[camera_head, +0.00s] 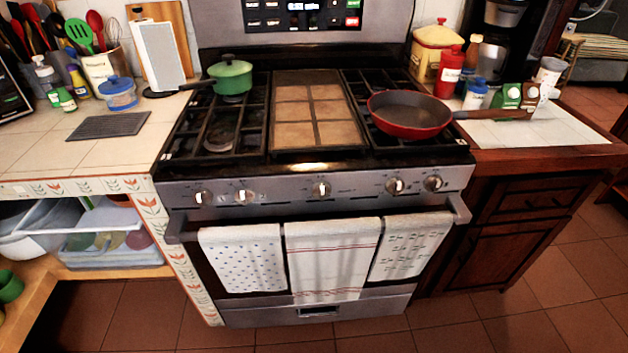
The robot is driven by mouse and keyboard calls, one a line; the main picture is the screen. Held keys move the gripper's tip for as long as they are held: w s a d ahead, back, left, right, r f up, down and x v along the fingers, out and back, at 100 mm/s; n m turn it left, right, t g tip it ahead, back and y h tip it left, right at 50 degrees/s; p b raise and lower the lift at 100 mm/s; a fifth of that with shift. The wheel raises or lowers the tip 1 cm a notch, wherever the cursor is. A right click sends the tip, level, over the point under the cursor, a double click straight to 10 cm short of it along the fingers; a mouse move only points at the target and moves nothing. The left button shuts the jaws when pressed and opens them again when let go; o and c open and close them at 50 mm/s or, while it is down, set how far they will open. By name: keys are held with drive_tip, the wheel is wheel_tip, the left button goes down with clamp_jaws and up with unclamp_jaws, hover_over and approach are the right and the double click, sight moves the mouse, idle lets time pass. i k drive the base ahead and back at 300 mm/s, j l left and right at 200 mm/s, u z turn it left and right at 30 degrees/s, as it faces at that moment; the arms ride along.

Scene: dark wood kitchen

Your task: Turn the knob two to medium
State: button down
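The stove (330,185) stands in the middle of the head view, with its front panel facing me. The second knob from the left (243,197) sits close beside the leftmost knob (203,198). A middle knob (320,190) and two right knobs (395,187) (433,183) also show. No numbers are readable, so I cannot confirm which is knob two, and the exact settings are too small to read. My gripper is not in view.
A green pot (231,78) sits on the back left burner. A red pan (408,116) sits on the right burners, its handle over the right counter. Three towels (333,260) hang on the oven handle below the knobs. The tiled floor (480,320) before the stove is clear.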

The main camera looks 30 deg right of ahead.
sight(245, 195)
drive_tip(key=l+u, duration=0.1)
drive_tip(key=l, duration=0.4)
drive_tip(key=l+u, duration=0.15)
drive_tip(key=l, duration=0.4)
drive_tip(key=l+u, duration=0.1)
drive_tip(key=l, duration=0.4)
drive_tip(key=l+u, duration=0.1)
drive_tip(key=l, duration=0.4)
drive_tip(key=k+l+u, duration=0.15)
drive_tip(key=l, duration=0.4)
drive_tip(key=l+u, duration=0.1)
drive_tip(key=l, duration=0.4)
drive_tip(key=k+l+u, duration=0.1)
drive_tip(key=l, duration=0.4)
drive_tip(key=i+j+u, duration=0.55)
drive_tip(key=i+j, duration=0.15)
drive_tip(key=i, duration=0.15)
drive_tip(key=i+j+u, duration=0.3)
drive_tip(key=i, duration=0.15)
